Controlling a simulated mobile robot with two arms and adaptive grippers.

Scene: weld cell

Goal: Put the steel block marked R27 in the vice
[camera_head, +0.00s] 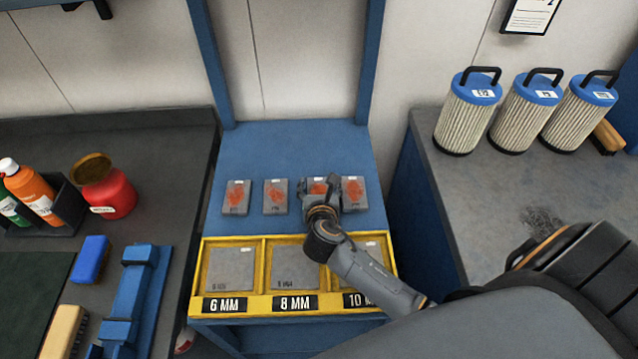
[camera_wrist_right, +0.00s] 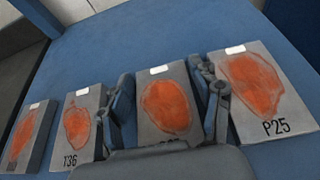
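Several grey steel blocks with orange patches lie in a row on the blue bench: a far-left block (camera_head: 236,197), a second block (camera_head: 276,197), a third block (camera_head: 318,186) and a far-right block (camera_head: 354,192). In the right wrist view, the second block reads T36 (camera_wrist_right: 78,122) and the far-right one P25 (camera_wrist_right: 258,92). The third block's mark is mostly hidden by my right gripper; the far-left mark is unreadable. My right gripper (camera_wrist_right: 165,95) is open, its fingers at either side of the third block in the picture; contact is unclear. A blue vice-like fixture (camera_head: 130,295) stands on the left table. My left gripper is out of view.
A yellow tray (camera_head: 197,290) at the bench's front holds grey plates, labelled 6 MM, 8 MM and 10 MM. Right counter: three filters (camera_head: 525,112). Bare bench lies behind the blocks.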

